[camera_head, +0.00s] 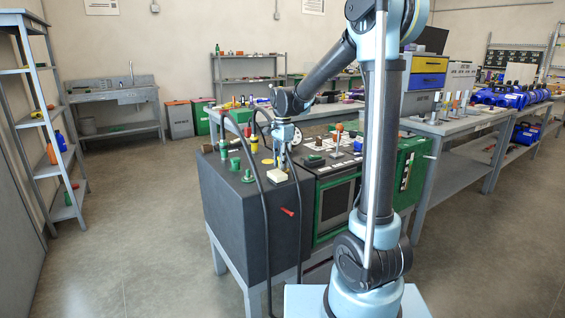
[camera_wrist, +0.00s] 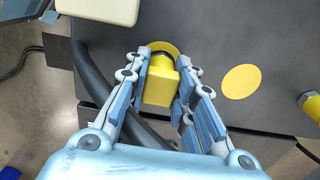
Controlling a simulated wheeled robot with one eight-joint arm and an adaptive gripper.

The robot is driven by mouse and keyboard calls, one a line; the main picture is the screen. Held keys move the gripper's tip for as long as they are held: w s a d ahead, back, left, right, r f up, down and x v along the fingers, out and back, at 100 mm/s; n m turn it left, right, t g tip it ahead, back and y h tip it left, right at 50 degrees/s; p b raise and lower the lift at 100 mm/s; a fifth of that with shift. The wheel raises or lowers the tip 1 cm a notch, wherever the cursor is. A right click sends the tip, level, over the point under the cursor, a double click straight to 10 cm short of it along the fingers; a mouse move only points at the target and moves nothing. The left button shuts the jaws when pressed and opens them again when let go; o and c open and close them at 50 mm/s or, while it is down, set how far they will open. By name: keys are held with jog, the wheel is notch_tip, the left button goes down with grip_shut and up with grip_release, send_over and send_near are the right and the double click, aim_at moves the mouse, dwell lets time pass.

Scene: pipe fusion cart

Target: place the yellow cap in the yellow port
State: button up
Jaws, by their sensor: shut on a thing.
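My gripper (camera_wrist: 162,90) is shut on the yellow cap (camera_wrist: 160,85), a blocky yellow piece held between its two blue-padded fingers. Just beyond the cap in the wrist view, a flat yellow disc (camera_wrist: 163,47) shows on the dark cart top, partly hidden by the cap. A second flat yellow disc (camera_wrist: 241,82) lies bare to the right. I cannot tell from the markings which is the yellow port, or whether the cap touches the surface. In the head view my gripper (camera_head: 284,158) points down low over the dark cart (camera_head: 235,215); the cap is not clear there.
A cream block (camera_head: 277,175) sits near my gripper. Green knobs (camera_head: 248,176) and a yellow-and-black piece (camera_head: 254,144) stand on the cart top to the left. Black hoses (camera_head: 262,205) loop close to the gripper. The floor left of the cart is clear.

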jog(key=o, duration=0.8)
notch_tip(320, 180, up, 12)
jog(key=f, duration=0.1)
jog(key=s+d+n, duration=0.3)
jog(key=s+d, duration=0.4)
jog(key=d, duration=0.1)
jog(key=s+d+f+n+t, duration=0.1)
jog(key=s+d+f+n, duration=0.3)
jog(key=s+f, duration=0.5)
jog(key=s+d+f+n+t, duration=0.1)
jog(key=s+d+f+n, duration=0.3)
jog(key=s+d+f, duration=0.5)
jog(key=s+f, duration=0.1)
jog(key=s, duration=0.5)
jog(key=shift+s+d+f, duration=0.2)
jog(key=shift+s, duration=0.2)
